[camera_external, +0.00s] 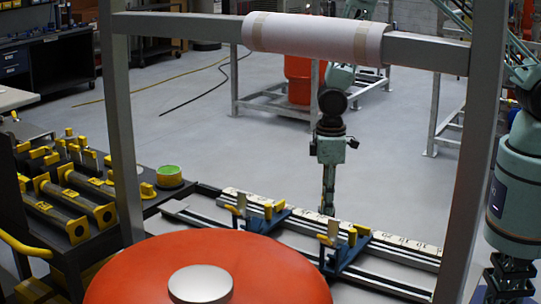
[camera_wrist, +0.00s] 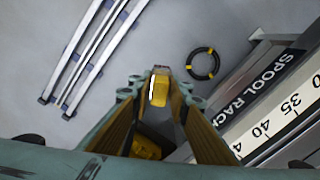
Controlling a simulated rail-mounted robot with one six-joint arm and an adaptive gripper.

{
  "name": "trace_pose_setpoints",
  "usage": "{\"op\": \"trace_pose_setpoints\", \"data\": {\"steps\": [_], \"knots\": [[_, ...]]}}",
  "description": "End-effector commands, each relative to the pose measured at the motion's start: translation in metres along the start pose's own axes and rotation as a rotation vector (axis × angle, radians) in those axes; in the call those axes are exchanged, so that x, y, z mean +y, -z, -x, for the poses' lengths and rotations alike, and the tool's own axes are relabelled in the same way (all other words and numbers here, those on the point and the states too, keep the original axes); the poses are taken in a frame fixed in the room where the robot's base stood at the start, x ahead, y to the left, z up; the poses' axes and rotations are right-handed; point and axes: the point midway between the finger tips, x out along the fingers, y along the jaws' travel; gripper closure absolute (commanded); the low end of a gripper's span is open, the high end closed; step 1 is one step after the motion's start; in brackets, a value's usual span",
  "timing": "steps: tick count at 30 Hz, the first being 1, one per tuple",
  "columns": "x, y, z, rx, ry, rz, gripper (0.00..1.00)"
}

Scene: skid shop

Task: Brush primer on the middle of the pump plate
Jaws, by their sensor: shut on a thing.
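My gripper (camera_wrist: 160,92) is shut on a yellow thing (camera_wrist: 157,88) with a white stripe, seen between its fingers in the wrist view. I cannot tell whether it is a brush. Behind it grey floor shows. In the external view a teal arm hangs down in the middle, with its gripper by the ruled rail, and another stands at the right edge. I cannot tell surely which is mine. A large orange round body (camera_external: 130,270) with a silver disc (camera_external: 200,284) fills the front. I cannot tell which thing is the pump plate.
A ruled rail (camera_external: 400,241) with blue and yellow clamps (camera_external: 352,240) crosses the middle. A grey frame (camera_external: 122,130) carries a pale roll (camera_external: 315,38). A rack of yellow-ended cylinders (camera_external: 60,205) is at left. The wrist view shows a black ring (camera_wrist: 190,67) on the floor.

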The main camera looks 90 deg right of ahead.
Motion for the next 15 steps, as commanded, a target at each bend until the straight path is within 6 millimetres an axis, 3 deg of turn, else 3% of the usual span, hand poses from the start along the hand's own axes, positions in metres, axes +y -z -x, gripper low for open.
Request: {"op": "trace_pose_setpoints", "data": {"steps": [1, 6, 15], "knots": [[0.000, -0.010, -0.014, -0.006, 0.000, 0.000, 0.95], [0.000, -0.030, -0.048, -0.003, 0.000, 0.000, 0.95], [0.000, -0.048, -0.073, 0.000, 0.000, 0.000, 0.95]]}}
